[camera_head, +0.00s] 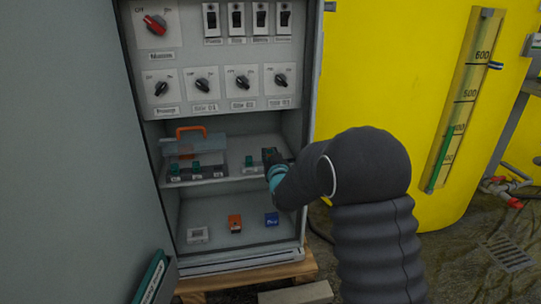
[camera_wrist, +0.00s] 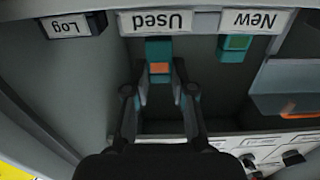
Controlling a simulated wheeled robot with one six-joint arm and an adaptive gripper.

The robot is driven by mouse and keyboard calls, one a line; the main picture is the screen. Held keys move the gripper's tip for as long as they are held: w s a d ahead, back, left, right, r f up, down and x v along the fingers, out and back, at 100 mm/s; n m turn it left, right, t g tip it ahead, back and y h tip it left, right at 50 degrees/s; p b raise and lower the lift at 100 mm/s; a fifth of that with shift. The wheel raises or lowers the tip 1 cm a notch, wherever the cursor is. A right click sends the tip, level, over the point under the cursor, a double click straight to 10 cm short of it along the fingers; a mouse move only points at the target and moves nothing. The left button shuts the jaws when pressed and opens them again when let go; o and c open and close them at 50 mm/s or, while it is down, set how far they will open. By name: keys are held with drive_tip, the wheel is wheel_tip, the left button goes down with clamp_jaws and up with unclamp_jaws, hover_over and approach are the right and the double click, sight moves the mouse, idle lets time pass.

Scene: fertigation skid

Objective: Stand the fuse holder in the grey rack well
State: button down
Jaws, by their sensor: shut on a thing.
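In the wrist view, which shows the labels upside down, my gripper (camera_wrist: 160,68) is shut on a teal fuse holder (camera_wrist: 158,48) with an orange window. It is in front of the label "Used" (camera_wrist: 158,23). A similar teal piece with a green window (camera_wrist: 235,43) stands by the label "New" (camera_wrist: 255,20). In the head view, my gripper (camera_head: 271,158) reaches to the right side of the cabinet's middle shelf; the held piece cannot be made out. Whether the held piece touches a well cannot be told.
White (camera_head: 197,235), orange (camera_head: 235,223) and blue (camera_head: 271,219) items lie on the bottom shelf. Switches and knobs (camera_head: 202,86) sit above. A dark "Log" block (camera_wrist: 70,26) is beside the gripper.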

drive_tip(key=shift+f+b, duration=0.95)
drive_tip(key=shift+f, duration=0.05)
idle(0.3)
drive_tip(key=c, duration=0.9)
unclamp_jaws()
drive_tip(key=v, duration=1.2)
